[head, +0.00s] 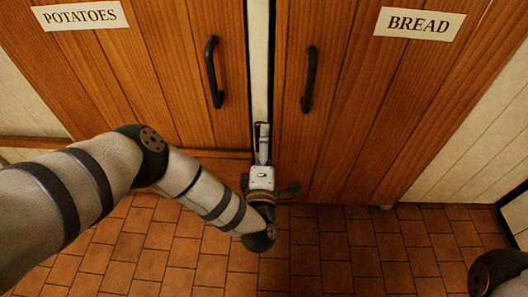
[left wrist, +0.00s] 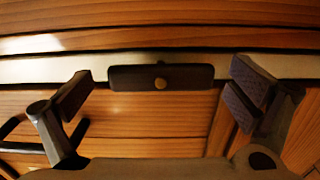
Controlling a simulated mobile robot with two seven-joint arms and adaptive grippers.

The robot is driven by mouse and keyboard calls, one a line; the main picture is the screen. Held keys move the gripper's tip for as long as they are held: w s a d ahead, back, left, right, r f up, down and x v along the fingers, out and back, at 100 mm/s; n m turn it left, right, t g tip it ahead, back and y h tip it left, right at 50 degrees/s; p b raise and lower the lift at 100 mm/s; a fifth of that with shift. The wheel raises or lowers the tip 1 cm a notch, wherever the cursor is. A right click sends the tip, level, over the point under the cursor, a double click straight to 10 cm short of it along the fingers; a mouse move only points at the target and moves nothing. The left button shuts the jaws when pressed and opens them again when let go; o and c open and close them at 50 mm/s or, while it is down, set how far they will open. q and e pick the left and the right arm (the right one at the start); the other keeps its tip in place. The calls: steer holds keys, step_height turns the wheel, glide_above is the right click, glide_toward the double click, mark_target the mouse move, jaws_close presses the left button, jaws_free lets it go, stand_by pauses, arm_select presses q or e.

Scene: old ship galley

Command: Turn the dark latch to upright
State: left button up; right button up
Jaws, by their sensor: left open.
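The dark latch (left wrist: 130,78) is a short dark bar with a round brass pivot at its middle, in the left wrist view. It lies lengthwise along the pale strip between the doors, parallel to the wood grain. My left gripper (left wrist: 163,92) is open, with one finger beyond each end of the bar and a visible gap at both ends. In the head view my left gripper (head: 262,143) is at the lower part of the strip between the doors, and I cannot make out the latch there. My right gripper is not in view.
Two wooden doors carry the signs POTATOES (head: 80,15) and BREAD (head: 419,23). Each has a dark handle, the left one (head: 212,72) and the right one (head: 310,80), either side of the pale strip (head: 258,60). The tiled floor (head: 350,245) below is clear.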

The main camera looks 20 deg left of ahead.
arm_select(q)
steer(key=v, duration=1.1)
steer(key=shift+s, duration=0.15)
steer(key=shift+r, duration=0.1)
